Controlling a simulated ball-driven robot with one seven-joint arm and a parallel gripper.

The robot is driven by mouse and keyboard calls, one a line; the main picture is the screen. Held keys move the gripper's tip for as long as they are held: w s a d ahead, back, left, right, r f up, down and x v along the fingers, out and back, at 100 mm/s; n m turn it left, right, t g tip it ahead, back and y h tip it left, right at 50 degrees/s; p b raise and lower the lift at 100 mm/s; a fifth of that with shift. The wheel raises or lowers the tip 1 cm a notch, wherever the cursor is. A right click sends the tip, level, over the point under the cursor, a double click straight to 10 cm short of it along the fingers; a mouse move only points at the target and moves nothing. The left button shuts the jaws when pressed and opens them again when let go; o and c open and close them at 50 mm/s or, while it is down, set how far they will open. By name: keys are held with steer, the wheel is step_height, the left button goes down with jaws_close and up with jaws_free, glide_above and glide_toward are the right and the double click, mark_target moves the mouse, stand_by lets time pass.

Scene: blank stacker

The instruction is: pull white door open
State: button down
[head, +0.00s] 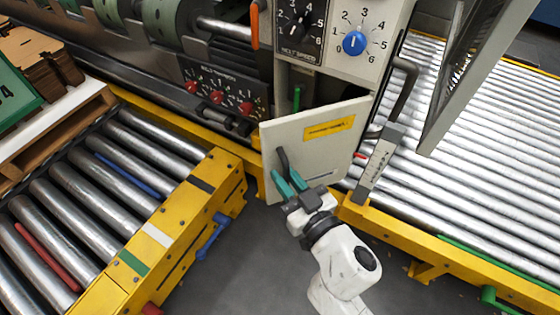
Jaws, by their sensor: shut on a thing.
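The white door (330,147) hangs on the cabinet below the dial panel, with a yellow label on its face. It stands partly open, with a dark gap showing above its top edge. Its dark handle (282,160) is near the left edge. My gripper (286,180), with teal fingers, is shut on the handle from below right. The fingers hide the lower part of the handle.
A roller conveyor with a yellow frame (180,235) stands on the left. Another roller conveyor (480,150) is on the right. A grey lever (380,165) rises close to the door's right side. Grey floor (260,255) is clear between the conveyors.

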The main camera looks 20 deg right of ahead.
steer(key=shift+s+d+r+n+y+p, duration=0.1)
steer(key=shift+s+r+n+y+p, duration=0.1)
steer(key=shift+s+n+y+p, duration=0.5)
steer(key=s+d+n+g+y+p, duration=0.6)
steer(key=s+d+y+p, duration=0.3)
steer(key=s, duration=0.3)
steer(key=shift+s+d+f+n+y+p, duration=0.3)
steer(key=shift+n+y+p, duration=0.2)
steer(key=shift+n+p, duration=0.3)
steer(key=c, duration=1.2)
jaws_free()
steer(key=shift+w, duration=0.1)
steer(key=shift+d, duration=0.1)
steer(key=v, duration=1)
steer(key=shift+s+d+r, duration=0.15)
steer(key=shift+s+d, duration=0.1)
steer(key=shift+d, duration=0.1)
